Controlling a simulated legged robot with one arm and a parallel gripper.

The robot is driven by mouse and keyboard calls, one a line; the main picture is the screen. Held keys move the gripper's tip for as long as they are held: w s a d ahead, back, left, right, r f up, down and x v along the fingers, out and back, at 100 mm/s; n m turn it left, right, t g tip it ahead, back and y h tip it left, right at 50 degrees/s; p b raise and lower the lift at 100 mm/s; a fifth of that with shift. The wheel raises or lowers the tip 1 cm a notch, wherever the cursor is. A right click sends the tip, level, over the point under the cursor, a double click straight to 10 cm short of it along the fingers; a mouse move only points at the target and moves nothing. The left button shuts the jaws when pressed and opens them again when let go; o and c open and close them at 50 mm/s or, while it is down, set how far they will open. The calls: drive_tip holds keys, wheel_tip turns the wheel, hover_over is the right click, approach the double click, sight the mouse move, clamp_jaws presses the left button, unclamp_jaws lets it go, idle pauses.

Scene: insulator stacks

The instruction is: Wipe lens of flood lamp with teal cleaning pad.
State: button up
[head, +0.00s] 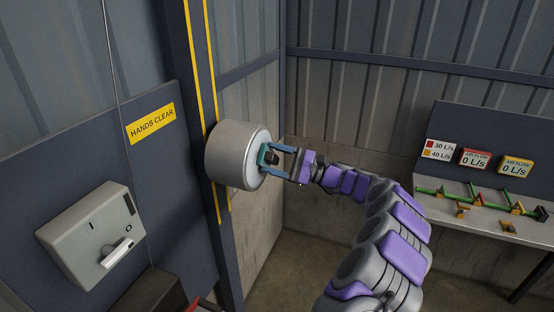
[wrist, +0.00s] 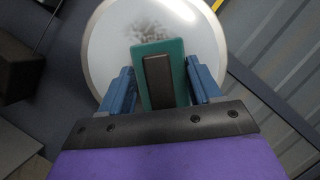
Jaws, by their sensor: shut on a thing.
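The flood lamp (head: 233,156) is a grey drum mounted on the wall column, with a pale round lens facing right. The lens (wrist: 112,50) fills the upper middle of the wrist view, with a dark smudge (wrist: 146,27) near its top. My gripper (head: 272,155) is at the lens and is shut on the dark handle of the teal cleaning pad (wrist: 175,47). The pad also shows in the head view (head: 262,155). It lies in front of the lens, just below the smudge in the wrist view. I cannot tell whether it touches the lens.
A grey switch box (head: 90,240) with a white lever and a yellow "HANDS CLEAR" sign (head: 151,124) are at the left. A bench (head: 480,218) with green rails and flow displays stands at the right. The corner behind my arm is clear.

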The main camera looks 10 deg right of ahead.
sight(250, 163)
drive_tip(key=shift+s+a+b, duration=0.45)
drive_tip(key=shift+s+a, duration=0.25)
drive_tip(key=shift+s, duration=0.25)
drive_tip(key=shift+s+a+b, duration=0.45)
drive_tip(key=shift+s+a, duration=0.2)
drive_tip(key=shift+s, duration=0.25)
drive_tip(key=shift+s+a+b, duration=0.45)
drive_tip(key=shift+s+a, duration=0.25)
drive_tip(key=shift+s, duration=0.25)
drive_tip(key=shift+s+a, duration=0.1)
drive_tip(key=shift+r+p, duration=0.75)
drive_tip(key=shift+r, duration=0.15)
drive_tip(key=shift+w+d+f+p, duration=0.1)
drive_tip(key=shift+w+d+p, duration=0.75)
drive_tip(key=shift+w+p, duration=0.3)
drive_tip(key=shift+w+d+f+p, duration=0.1)
drive_tip(key=shift+w+d+p, duration=0.7)
drive_tip(key=shift+w+p, duration=0.3)
drive_tip(key=w+d+p, duration=0.1)
drive_tip(key=w, duration=0.1)
drive_tip(key=w+d+p, duration=0.1)
drive_tip(key=w+d, duration=0.1)
drive_tip(key=shift+w, duration=0.1)
drive_tip(key=s+d, duration=0.3)
drive_tip(key=d, duration=0.2)
drive_tip(key=shift+s, duration=0.25)
